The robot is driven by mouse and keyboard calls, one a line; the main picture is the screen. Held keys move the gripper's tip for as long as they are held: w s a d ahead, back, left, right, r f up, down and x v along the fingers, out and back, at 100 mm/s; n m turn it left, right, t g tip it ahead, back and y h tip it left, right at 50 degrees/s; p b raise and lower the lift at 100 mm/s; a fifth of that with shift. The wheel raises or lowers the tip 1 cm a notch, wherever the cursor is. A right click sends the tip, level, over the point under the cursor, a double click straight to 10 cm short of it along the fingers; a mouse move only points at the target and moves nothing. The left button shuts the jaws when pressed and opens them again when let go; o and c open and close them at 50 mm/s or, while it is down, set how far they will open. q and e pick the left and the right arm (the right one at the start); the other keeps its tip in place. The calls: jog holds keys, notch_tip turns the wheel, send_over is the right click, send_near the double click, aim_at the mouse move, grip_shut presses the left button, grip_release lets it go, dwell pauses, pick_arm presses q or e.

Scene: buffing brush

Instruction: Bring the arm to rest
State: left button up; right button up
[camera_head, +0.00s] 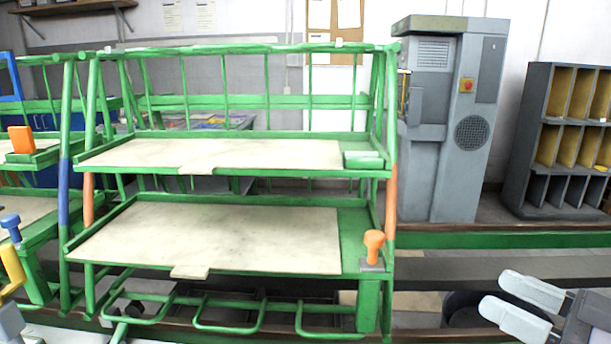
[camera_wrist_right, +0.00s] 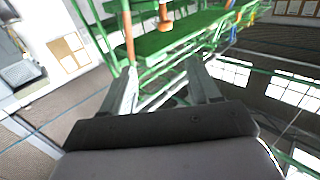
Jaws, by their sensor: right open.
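My right gripper (camera_head: 525,305) is at the lower right of the head view, its two pale fingers spread apart with nothing between them. In the right wrist view the same gripper (camera_wrist_right: 160,92) shows its fingers apart and empty, with the green rack (camera_wrist_right: 185,38) beyond them. The orange-handled brush (camera_head: 373,245) stands upright on a small plate at the right front corner of the rack's lower shelf. It also shows small in the right wrist view (camera_wrist_right: 165,18). My right gripper is clear of it, to its right. My left gripper is not clearly seen.
The green rack (camera_head: 228,172) holds pale boards on two shelves. A grey cabinet (camera_head: 455,120) and a pigeonhole shelf (camera_head: 540,140) stand at the back right. Another green rack with an orange block (camera_head: 21,139) is at the left. A grey rail (camera_head: 500,267) runs behind my right gripper.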

notch_tip(320, 180, down, 20)
jog(key=d+m+h+p, duration=0.2)
jog(key=m+h, duration=0.3)
jog(key=h, duration=0.1)
jog(key=s+a+f+g+h+p, duration=0.1)
jog(key=s+a+f, duration=0.3)
jog(key=f, duration=0.3)
jog(key=s+a+f+g+h, duration=0.2)
jog(key=s+a+f, duration=0.1)
jog(key=s+f, duration=0.4)
jog(key=shift+a+m+p, duration=0.3)
jog(key=shift+a+p, duration=0.05)
jog(key=shift+a, duration=0.05)
